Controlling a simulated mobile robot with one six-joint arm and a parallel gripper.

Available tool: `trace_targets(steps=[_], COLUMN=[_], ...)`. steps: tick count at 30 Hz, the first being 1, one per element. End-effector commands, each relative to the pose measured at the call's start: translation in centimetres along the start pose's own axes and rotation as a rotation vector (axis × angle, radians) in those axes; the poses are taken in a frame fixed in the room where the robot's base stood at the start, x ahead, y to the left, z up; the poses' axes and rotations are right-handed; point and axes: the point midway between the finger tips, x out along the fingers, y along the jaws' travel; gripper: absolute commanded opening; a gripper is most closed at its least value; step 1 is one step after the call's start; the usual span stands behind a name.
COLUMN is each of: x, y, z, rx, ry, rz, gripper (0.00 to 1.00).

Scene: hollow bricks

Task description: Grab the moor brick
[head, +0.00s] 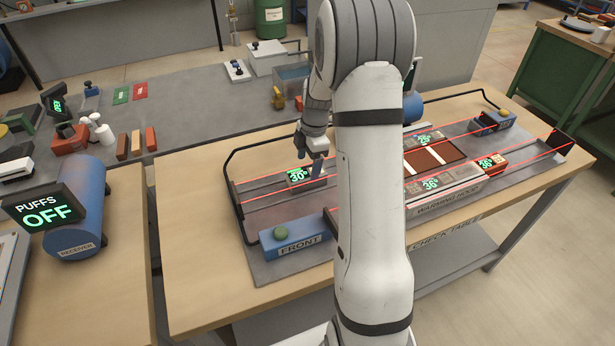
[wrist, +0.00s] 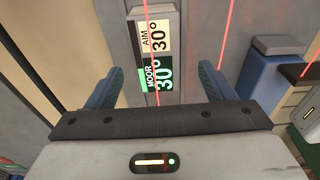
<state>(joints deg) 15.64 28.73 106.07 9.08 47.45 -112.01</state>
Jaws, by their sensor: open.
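The moor brick (wrist: 164,76) shows in the wrist view as a narrow grey block with a green-lit MOOR 30° readout and an AIM 30° panel on top. In the head view its lit 30° readout (head: 299,176) is on the left part of the check table, just below my gripper (head: 316,160). In the wrist view my gripper (wrist: 158,85) is open, with one blue finger on each side of the brick. The brick's lower end is hidden behind the gripper body. I cannot tell whether the fingers touch it.
Red light lines cross the rails. The blue FRONT block (head: 295,242) stands in front of the brick. The warming hood (head: 447,203) and other readouts lie to the right, partly behind my arm. A black bent bar (head: 231,180) rises at the left. A blue receiver (head: 82,225) stands further left.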

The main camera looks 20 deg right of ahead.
Motion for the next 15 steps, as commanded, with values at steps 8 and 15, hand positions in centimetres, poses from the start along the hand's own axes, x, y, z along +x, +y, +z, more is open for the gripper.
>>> trace_targets(steps=[8, 15], x=[3.4, 5.5], y=[0.3, 0.3], z=[0.2, 0.2], rx=[0.003, 0.003], ry=[0.001, 0.000], rz=[-0.004, -0.001], gripper=[0.76, 0.76])
